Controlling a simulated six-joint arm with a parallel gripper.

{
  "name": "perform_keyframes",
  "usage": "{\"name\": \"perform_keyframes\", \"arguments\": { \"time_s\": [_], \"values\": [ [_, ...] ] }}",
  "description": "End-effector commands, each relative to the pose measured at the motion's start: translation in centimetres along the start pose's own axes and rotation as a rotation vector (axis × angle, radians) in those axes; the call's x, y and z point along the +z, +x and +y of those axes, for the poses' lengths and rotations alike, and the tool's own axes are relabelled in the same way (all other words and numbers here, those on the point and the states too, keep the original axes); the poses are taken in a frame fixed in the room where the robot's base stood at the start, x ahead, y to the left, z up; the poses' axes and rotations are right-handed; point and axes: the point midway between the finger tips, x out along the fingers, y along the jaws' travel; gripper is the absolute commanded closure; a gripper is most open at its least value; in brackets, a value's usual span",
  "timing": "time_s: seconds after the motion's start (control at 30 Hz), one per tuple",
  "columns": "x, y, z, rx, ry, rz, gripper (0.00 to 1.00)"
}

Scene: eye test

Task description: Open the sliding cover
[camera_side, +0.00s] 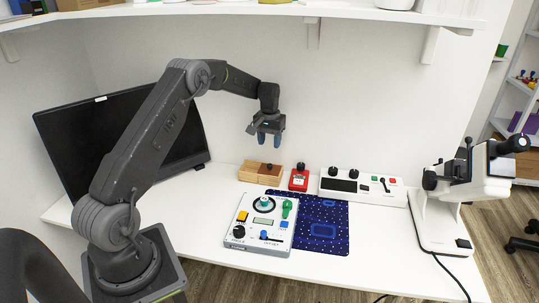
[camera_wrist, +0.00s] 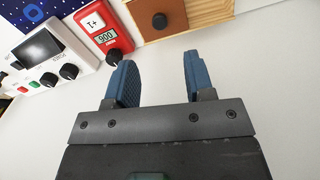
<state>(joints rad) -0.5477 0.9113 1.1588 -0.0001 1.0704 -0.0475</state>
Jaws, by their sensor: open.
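A light wooden box (camera_side: 250,178) stands on the white table near the back wall. It has a darker brown sliding cover (camera_wrist: 178,22) with a round black knob (camera_wrist: 160,20). The cover lies over the box's right part in the side view, and light wood (camera_wrist: 208,12) shows beside it in the wrist view. My gripper (camera_side: 269,141) is above the box in the side view, clear of it, with blue fingers pointing down. In the wrist view my gripper (camera_wrist: 158,60) has its fingers apart with nothing between them. The box's top edge is cut off there.
A red device (camera_side: 298,179) stands close right of the box. A white panel with knobs (camera_side: 362,187) is further right. A monitor (camera_side: 130,135) stands left, a microscope (camera_side: 440,205) right. A shelf hangs above.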

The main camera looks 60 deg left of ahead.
Motion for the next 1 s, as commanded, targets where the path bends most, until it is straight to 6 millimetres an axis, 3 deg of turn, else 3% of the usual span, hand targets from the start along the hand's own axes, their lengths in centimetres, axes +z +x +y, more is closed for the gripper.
{"name": "perform_keyframes", "arguments": {
  "time_s": [0.1,0.23,0.77,0.87,1.0],
  "values": [
    [0.0,-2.2,0.0,0.000,0.000,0.002,0.51],
    [0.0,-3.8,0.0,0.000,0.000,0.001,0.51],
    [0.3,-5.2,0.4,0.000,0.007,0.007,0.51],
    [1.4,-7.2,1.7,0.002,0.033,0.030,0.51],
    [5.0,-12.1,4.6,0.008,0.100,0.085,0.51]
  ]
}}
